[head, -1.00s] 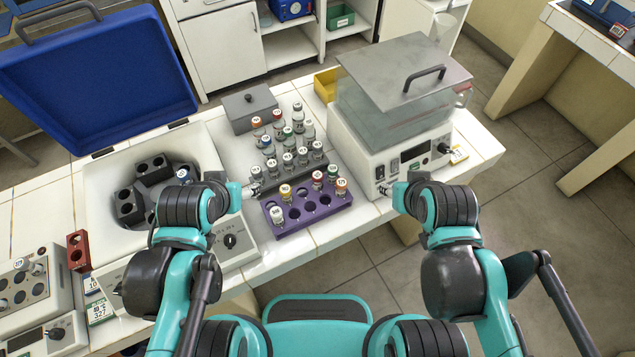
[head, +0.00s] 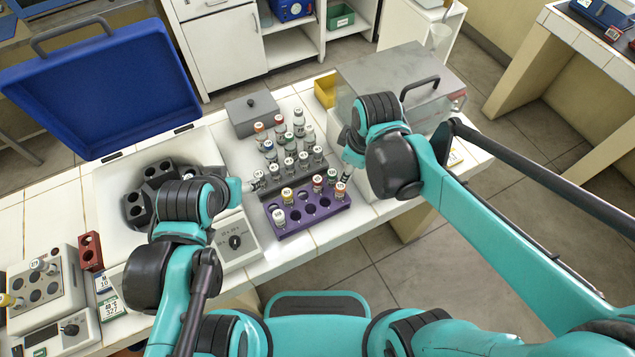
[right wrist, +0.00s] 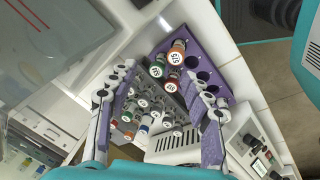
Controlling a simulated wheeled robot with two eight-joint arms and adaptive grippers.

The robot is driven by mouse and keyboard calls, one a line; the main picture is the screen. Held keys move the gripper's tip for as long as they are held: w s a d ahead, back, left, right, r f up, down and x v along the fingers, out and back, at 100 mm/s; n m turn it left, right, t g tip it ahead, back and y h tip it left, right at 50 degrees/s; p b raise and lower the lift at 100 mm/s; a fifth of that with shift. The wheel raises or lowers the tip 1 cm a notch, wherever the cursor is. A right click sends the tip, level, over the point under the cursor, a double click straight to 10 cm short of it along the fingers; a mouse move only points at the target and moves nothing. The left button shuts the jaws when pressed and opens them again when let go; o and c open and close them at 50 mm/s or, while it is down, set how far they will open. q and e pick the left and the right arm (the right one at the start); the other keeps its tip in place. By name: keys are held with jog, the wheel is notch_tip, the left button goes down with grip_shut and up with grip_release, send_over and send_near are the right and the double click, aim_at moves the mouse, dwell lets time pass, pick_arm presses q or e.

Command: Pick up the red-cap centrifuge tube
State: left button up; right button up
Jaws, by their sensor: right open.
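The red-cap tube (head: 332,177) stands upright at the right end of the purple rack (head: 311,221), beside a green-cap tube (head: 317,182) and an orange-cap tube (head: 340,190). In the right wrist view, the red-cap tube (right wrist: 157,71) is beyond the fingertips, close to the orange-cap tube (right wrist: 178,50). My right gripper (right wrist: 160,97) is open and empty, above and to the right of the racks; its fingers touch no tube. It also shows in the head view (head: 350,160), partly hidden by its wrist. My left gripper (head: 252,185) is beside the grey rack's left end; its fingers are too small to read.
A grey rack (head: 296,183) with several tubes stands just behind the purple one. An open centrifuge (head: 215,145) with a raised blue lid (head: 100,85) is at left. A lidded water bath (head: 395,75) is at right, partly behind my right arm.

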aim_at(317, 179)
jog(key=w+a+f+n+g, duration=0.1)
jog(key=a+n, duration=0.1)
jog(key=a+f+n+p, duration=0.1)
jog(key=a+n, duration=0.2)
jog(key=w+a+f+n+g+p, duration=0.1)
jog(key=a+n, duration=0.2)
jog(key=shift+w+f+g+h, duration=0.2)
jog(key=shift+w+g+h, duration=0.1)
jog(key=shift+f, duration=0.2)
notch_tip(317, 179, down, 8)
jog(key=shift+s+r+b, duration=0.1)
jog(key=shift+s+b, duration=0.05)
jog(key=shift+b, duration=0.8)
grip_shut()
